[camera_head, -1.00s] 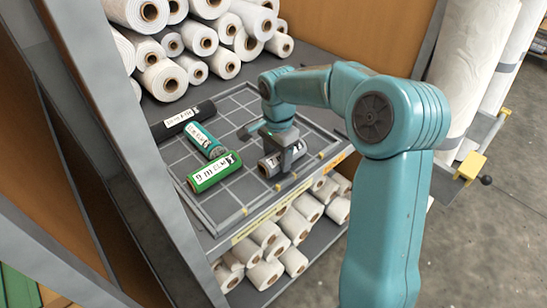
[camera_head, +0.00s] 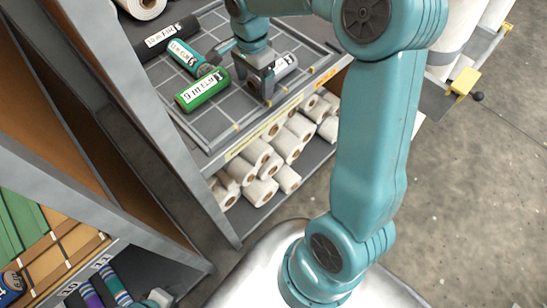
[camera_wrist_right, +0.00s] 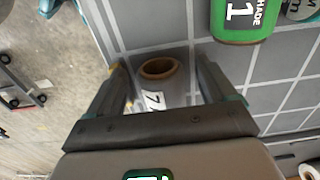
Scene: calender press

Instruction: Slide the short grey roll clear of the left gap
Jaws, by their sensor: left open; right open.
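The short grey roll (camera_head: 286,65) lies on the gridded tray in the head view, its white label partly hidden by my right gripper. My right gripper (camera_head: 262,90) is open and low over the tray at this roll's near-left end. In the right wrist view the open fingers (camera_wrist_right: 165,90) stand on either side of the grey roll (camera_wrist_right: 157,88), whose brown core end shows; I cannot tell whether they touch it. I cannot make out a left gap.
A green roll (camera_head: 203,90), a teal roll (camera_head: 188,56) and a black roll (camera_head: 167,37) lie left of the grey one on the tray (camera_head: 215,128). White rolls (camera_head: 262,160) fill the shelf below. A grey upright (camera_head: 125,100) stands at left. Purple and blue rolls sit bottom left.

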